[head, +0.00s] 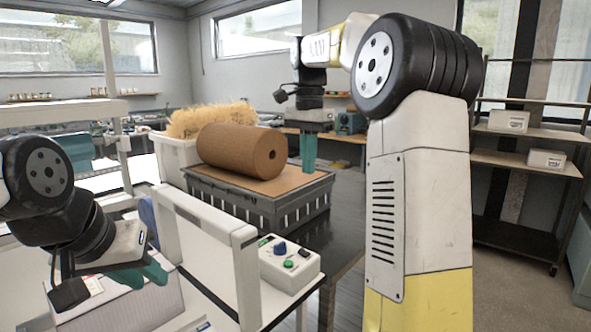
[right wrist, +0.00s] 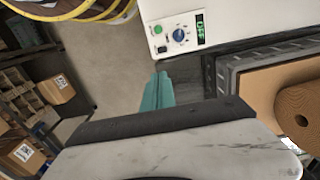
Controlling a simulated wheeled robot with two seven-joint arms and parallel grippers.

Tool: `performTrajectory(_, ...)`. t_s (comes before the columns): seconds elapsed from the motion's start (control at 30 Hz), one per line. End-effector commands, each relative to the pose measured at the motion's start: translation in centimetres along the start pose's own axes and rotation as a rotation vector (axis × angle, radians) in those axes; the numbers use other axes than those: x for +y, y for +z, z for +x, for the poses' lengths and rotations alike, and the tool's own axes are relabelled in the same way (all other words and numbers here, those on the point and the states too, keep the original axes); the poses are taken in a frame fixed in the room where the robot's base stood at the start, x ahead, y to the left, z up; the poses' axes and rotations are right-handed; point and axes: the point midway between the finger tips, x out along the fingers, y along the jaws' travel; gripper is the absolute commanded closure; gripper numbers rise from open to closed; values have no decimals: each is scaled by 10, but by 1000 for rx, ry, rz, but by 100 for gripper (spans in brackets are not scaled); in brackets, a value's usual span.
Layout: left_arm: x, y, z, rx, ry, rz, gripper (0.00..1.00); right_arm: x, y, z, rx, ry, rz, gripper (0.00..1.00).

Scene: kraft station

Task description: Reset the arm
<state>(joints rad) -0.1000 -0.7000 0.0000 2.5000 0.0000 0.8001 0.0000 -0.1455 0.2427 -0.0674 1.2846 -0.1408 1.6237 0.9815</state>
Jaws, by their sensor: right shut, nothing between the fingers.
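My right gripper (head: 309,152) hangs with its teal fingers down, in front of the right end of a brown paper roll (head: 228,148) in the head view. Its fingers are together and empty; they also show in the right wrist view (right wrist: 157,92). My left gripper (head: 150,273) is at the lower left in the head view, over the white machine. Its teal fingers point right, and I cannot tell how far apart they are.
The roll lies on a cardboard sheet on a grey crate (head: 255,207). A control box (head: 290,265) with a blue knob and a green button sits at the front. A white bin (head: 172,160) of shredded paper stands behind. Shelves (head: 525,160) with small boxes stand at the right.

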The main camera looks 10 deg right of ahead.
Motion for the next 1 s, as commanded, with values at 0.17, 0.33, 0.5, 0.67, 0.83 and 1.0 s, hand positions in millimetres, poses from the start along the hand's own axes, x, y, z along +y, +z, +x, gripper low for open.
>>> performTrajectory(0.17, 0, 0, 0, 0, 0, 0, 73, 0, 0, 0, 0, 0, -1, 100)
performTrajectory(0.33, 0, 0, 0, 0, 0, 0, 73, 13, 10, -2, 10, -39, -67, 100)
performTrajectory(0.5, 0, 0, 0, 0, 0, 0, 73, 50, 43, 2, 60, -155, -276, 100)
performTrajectory(0.67, 0, 0, 0, 0, 0, 0, 73, 89, 85, 22, 152, -271, -508, 100)
performTrajectory(0.83, 0, 0, 0, 0, 0, 0, 73, 127, 128, 56, 275, -361, -728, 100)
performTrajectory(1.0, 0, 0, 0, 0, 0, 0, 73, 150, 157, 89, 380, -405, -876, 100)
